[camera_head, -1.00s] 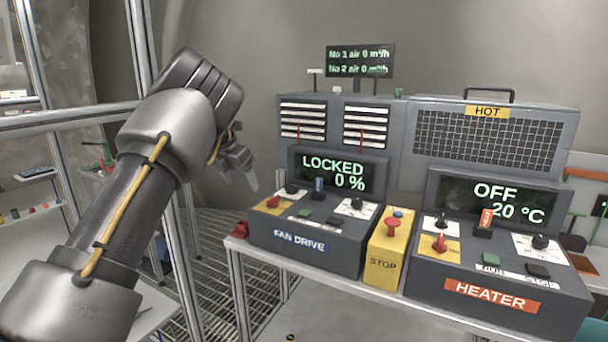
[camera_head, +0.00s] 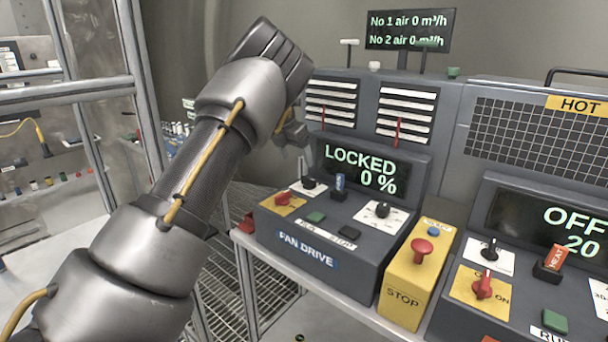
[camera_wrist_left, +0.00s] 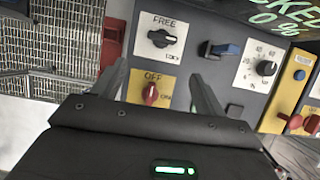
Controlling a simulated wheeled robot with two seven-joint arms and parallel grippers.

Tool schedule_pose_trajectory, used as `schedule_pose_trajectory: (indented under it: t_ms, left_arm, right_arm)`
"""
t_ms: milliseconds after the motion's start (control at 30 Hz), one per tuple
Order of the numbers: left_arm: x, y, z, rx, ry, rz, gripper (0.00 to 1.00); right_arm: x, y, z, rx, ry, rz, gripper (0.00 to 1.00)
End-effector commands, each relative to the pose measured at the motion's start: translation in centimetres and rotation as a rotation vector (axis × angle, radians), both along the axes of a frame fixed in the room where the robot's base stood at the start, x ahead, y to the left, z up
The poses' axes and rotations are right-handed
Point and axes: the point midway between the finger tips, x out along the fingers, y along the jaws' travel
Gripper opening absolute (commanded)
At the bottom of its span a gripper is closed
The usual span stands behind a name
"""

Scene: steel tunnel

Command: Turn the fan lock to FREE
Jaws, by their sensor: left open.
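The fan lock is a black knob on a white plate marked FREE; it shows in the left wrist view (camera_wrist_left: 163,38) and at the back left of the fan drive panel in the head view (camera_head: 308,184). Its bar lies roughly crosswise below the word FREE. The fan drive display (camera_head: 362,169) reads LOCKED, 0 %. My left gripper (camera_wrist_left: 159,72) is open and empty. In the wrist view its fingers flank the area just below the lock, over the red OFF/ON switch (camera_wrist_left: 150,93). In the head view my wrist partly hides it. Contact cannot be told. My right gripper is not in view.
A blue-tagged key switch (camera_head: 340,184) and a black dial (camera_head: 381,210) sit right of the lock. A yellow STOP box (camera_head: 403,292) with a red button stands beside the fan drive. The heater console (camera_head: 470,318) is further right. Metal frame posts (camera_head: 140,105) stand left.

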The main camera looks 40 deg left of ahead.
Motion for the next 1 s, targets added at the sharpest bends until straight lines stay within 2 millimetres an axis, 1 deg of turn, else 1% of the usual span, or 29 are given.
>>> schedule_pose_trajectory:
  t_ms: [33,67,167,300,400,467,533,700,867,1000]
  left_arm:
    - [0.6,-0.1,-1.1,-0.001,0.008,-0.003,0.73]
    - [0.9,-0.1,-1.7,-0.002,0.008,-0.003,0.73]
    - [1.8,-0.1,-3.6,-0.002,0.01,-0.003,0.73]
    - [2.7,0.1,-5.8,-0.002,0.009,0.001,0.73]
    - [3.2,0.2,-6.9,-0.001,0.009,0.002,0.73]
    - [3.4,0.2,-7.4,-0.001,0.007,0.001,0.73]
    - [3.6,0.1,-7.8,-0.001,0.006,0.0,0.73]
    - [3.7,0.1,-8.1,0.0,0.006,0.0,0.73]
    - [3.7,0.1,-8.1,-0.001,0.006,0.001,0.73]
    - [3.7,0.1,-8.1,-0.001,0.006,0.001,0.54]
  right_arm:
    - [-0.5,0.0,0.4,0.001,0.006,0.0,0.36]
    - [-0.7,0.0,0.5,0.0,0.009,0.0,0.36]
    - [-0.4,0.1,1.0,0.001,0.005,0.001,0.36]
    - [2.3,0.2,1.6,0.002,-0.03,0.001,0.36]
    - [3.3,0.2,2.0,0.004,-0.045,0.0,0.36]
    - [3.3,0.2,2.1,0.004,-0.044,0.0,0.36]
    - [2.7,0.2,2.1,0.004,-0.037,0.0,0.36]
    - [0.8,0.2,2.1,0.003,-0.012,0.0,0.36]
    - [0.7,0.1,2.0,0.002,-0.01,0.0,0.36]
    - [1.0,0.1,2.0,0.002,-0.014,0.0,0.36]
